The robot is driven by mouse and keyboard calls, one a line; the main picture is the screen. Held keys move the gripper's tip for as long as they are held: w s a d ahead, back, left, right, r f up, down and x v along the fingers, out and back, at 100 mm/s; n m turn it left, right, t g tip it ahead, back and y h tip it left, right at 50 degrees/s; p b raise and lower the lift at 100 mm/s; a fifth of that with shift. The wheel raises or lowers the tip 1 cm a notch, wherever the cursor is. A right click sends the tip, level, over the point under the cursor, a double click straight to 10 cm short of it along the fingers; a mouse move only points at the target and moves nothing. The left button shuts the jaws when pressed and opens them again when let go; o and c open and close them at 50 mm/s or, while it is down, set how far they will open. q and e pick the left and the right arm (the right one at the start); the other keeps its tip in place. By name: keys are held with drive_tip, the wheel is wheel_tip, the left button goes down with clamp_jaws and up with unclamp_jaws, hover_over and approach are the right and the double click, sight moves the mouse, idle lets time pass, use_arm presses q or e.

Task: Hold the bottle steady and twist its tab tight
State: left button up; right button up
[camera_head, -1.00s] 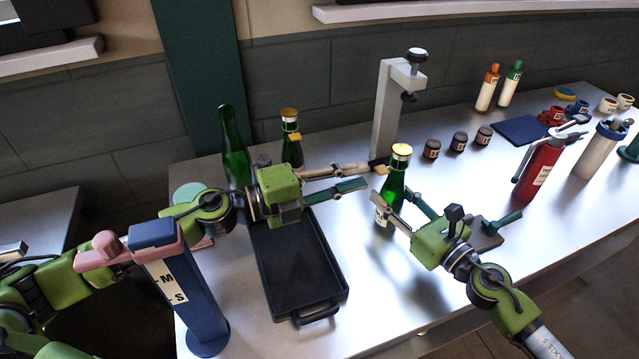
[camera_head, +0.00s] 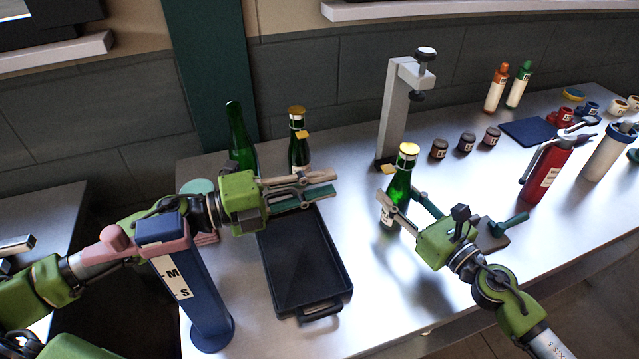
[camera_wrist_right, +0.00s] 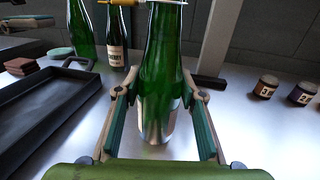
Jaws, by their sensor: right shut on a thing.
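A green bottle (camera_head: 400,187) with a gold cap (camera_head: 409,149) stands upright on the table. A small yellow tab (camera_head: 389,169) sticks out at its left, below the cap. My right gripper (camera_head: 400,200) is shut on the bottle's body from the front. In the right wrist view the bottle (camera_wrist_right: 160,75) is between the two fingers, with its top cut off by the frame. My left gripper (camera_head: 338,181) is open and empty, left of the bottle and apart from it, above the tray's back end.
A black tray (camera_head: 345,285) lies below my left gripper. A second gold-capped bottle (camera_head: 298,155) and a plain green bottle (camera_head: 238,140) stand behind. A grey press stand (camera_head: 392,115) is behind the held bottle. Several dark jars (camera_head: 466,142) and a red extinguisher-like bottle (camera_head: 545,172) stand right.

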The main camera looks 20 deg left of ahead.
drive_tip(key=o, duration=1.6)
drive_tip(key=shift+c, duration=0.2)
